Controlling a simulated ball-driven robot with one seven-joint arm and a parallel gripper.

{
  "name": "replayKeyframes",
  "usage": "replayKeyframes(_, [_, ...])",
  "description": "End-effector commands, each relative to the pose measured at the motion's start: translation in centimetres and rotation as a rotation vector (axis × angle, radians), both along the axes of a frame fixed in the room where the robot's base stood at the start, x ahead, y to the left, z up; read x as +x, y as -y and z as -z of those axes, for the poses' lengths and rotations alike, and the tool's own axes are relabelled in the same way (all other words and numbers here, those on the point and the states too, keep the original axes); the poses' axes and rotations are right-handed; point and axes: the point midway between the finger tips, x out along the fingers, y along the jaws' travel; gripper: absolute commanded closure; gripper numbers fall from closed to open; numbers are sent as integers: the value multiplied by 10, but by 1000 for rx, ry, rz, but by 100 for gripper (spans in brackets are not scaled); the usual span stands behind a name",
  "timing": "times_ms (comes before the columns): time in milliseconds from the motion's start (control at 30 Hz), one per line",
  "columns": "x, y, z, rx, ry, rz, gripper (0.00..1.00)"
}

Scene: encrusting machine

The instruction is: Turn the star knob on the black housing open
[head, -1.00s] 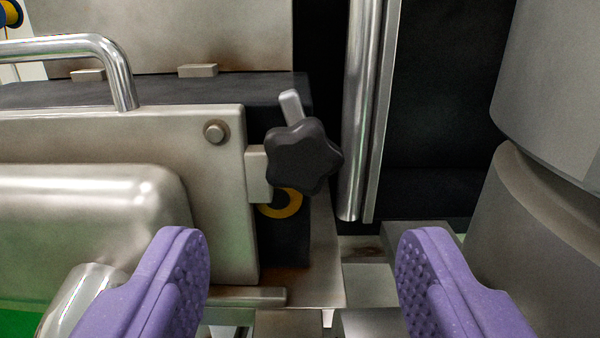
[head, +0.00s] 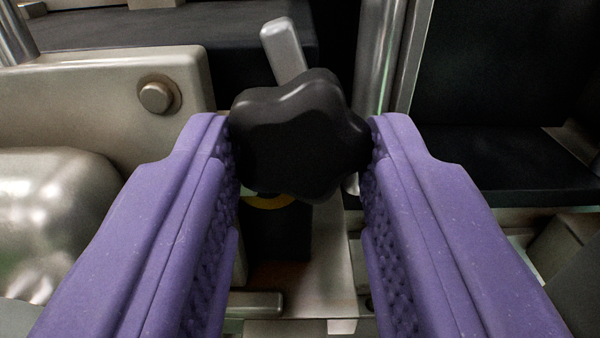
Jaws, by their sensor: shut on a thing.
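The black star knob (head: 298,135) is in the middle of the head view, close to the camera. A light metal pin (head: 284,50) sticks up behind it, tilted to the upper left. My gripper (head: 303,150) has purple textured fingers, one on each side of the knob. The fingertips touch its left and right lobes, so the gripper is shut on it. The black housing (head: 278,235) shows below and behind the knob, with part of a yellow ring (head: 266,202) on it. The knob hides the rest of the ring and its own mount.
A steel plate with a round bolt (head: 156,95) stands to the left, with a rounded metal cover (head: 50,215) below it. A vertical metal bar (head: 381,55) rises just behind the knob on the right. Dark panels lie further right.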

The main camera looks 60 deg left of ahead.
Motion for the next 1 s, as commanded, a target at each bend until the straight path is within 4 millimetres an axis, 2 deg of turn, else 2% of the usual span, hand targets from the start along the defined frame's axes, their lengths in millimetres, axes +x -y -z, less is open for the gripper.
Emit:
replayKeyframes(233, [-1, 0, -3, 64, -113, 1, 92])
replayKeyframes(467, [-1, 0, 0, 71, -122, 1, 92])
replayKeyframes(500, [-1, 0, 0, 70, -121, 1, 59])
replayKeyframes(600, [-1, 0, 0, 70, -121, 1, 36])
replayKeyframes(867, [-1, 0, 0, 70, -120, 1, 36])
replayKeyframes(1000, [-5, 9, 0, 70, -121, 3, 36])
